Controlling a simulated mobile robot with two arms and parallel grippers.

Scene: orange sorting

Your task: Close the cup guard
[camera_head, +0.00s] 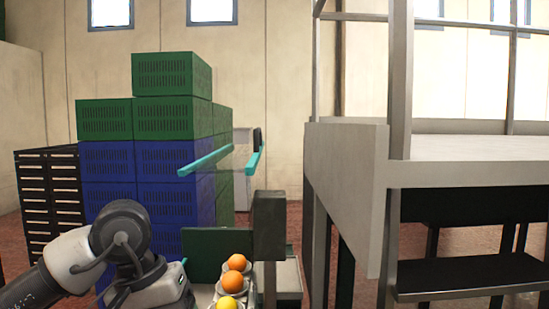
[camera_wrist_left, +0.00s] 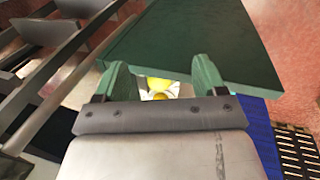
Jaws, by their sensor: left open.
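A dark green flat panel (camera_head: 212,250), which looks like the cup guard, stands upright behind a row of pale cups (camera_head: 224,290). The cups hold two oranges (camera_head: 236,262) and a yellow fruit (camera_head: 227,303). In the left wrist view the green panel (camera_wrist_left: 200,38) spans the top, just beyond my fingertips; I cannot tell whether they touch it. My left gripper (camera_wrist_left: 160,70) is open, with its two green fingers apart. Yellow fruit (camera_wrist_left: 159,86) shows in the gap between them, beyond the fingers. My right gripper is not in view.
A grey post (camera_head: 269,230) stands right of the panel. Stacked green and blue crates (camera_head: 150,170) and black crates (camera_head: 48,185) stand at the left. Two teal bars (camera_head: 207,160) jut out in front of the crates. A metal platform (camera_head: 345,165) fills the right side.

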